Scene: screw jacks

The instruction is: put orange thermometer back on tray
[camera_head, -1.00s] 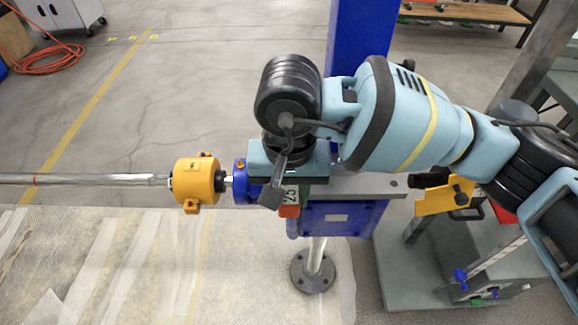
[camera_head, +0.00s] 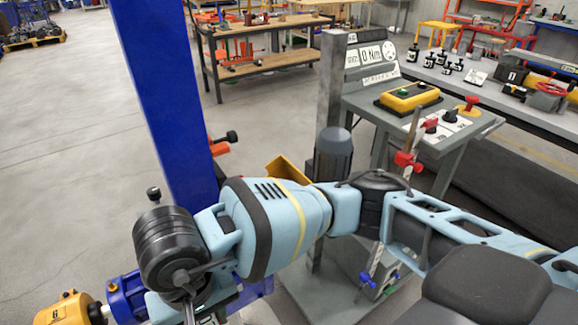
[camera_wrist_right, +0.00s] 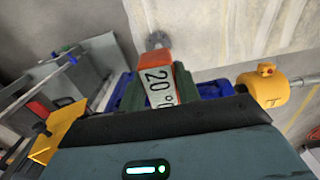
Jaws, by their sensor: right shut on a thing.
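The orange thermometer (camera_wrist_right: 182,80) shows in the right wrist view, with a white label reading about 20 °C. My right gripper (camera_wrist_right: 157,92) is shut on it, with its dark green fingers on either side of the label. In the head view my right arm comes in from the right, and its wrist is at the lower left; the fingertips and thermometer are hidden or out of frame there. I cannot pick out the tray for certain in either view. My left gripper is not in view.
A yellow motor-like part (camera_head: 68,312) and a blue part (camera_head: 127,298) lie close beside my right wrist. A blue column (camera_head: 165,100) stands behind it. A grey console (camera_head: 420,115) with a yellow button box (camera_head: 409,96) stands right. Open floor lies left.

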